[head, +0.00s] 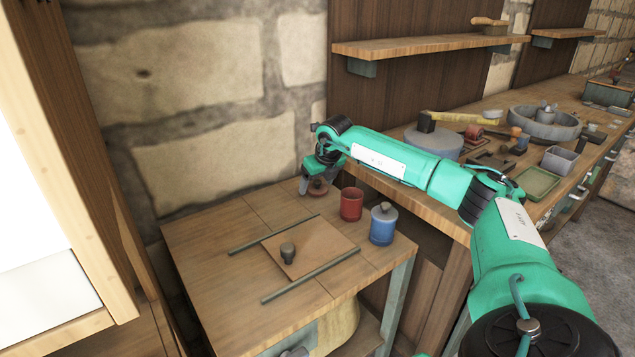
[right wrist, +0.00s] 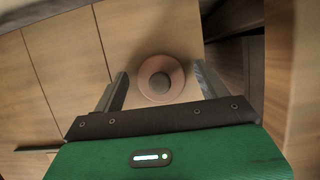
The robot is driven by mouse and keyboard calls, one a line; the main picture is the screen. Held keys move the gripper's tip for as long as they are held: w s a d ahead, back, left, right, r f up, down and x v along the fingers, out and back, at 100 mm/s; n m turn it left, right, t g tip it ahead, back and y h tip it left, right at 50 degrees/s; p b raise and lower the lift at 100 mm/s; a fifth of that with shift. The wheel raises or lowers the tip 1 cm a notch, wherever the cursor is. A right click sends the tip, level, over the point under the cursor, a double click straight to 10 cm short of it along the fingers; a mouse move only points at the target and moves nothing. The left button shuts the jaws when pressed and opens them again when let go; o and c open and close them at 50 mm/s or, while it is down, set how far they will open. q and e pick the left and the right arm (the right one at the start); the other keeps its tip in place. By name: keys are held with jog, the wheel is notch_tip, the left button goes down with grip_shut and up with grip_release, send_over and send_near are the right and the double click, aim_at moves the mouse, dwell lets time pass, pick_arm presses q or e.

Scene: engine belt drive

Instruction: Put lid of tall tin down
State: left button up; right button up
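The reddish lid (head: 317,188) with a dark round knob lies at the back of the small wooden table, left of the red tin (head: 351,206). The red tin stands upright with its top uncovered. In the right wrist view the lid (right wrist: 147,91) sits between my spread fingers, with a gap on both sides of its knob. My right gripper (head: 318,184) is open just over the lid; it also shows in the right wrist view (right wrist: 160,78). The lid appears to rest on the tabletop. My left gripper is not in view.
A blue tin (head: 383,226) with its lid on stands right of the red tin. A square board (head: 310,245) with a knob lies between two rails on the table (head: 210,263). A cluttered workbench (head: 405,205) stands to the right; a stone wall is behind.

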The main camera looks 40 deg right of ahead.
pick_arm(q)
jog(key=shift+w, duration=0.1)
pick_arm(e)
jog(key=shift+r, duration=0.25)
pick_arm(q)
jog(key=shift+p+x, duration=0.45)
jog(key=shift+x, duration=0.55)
pick_arm(e)
jog(key=v, duration=1.2)
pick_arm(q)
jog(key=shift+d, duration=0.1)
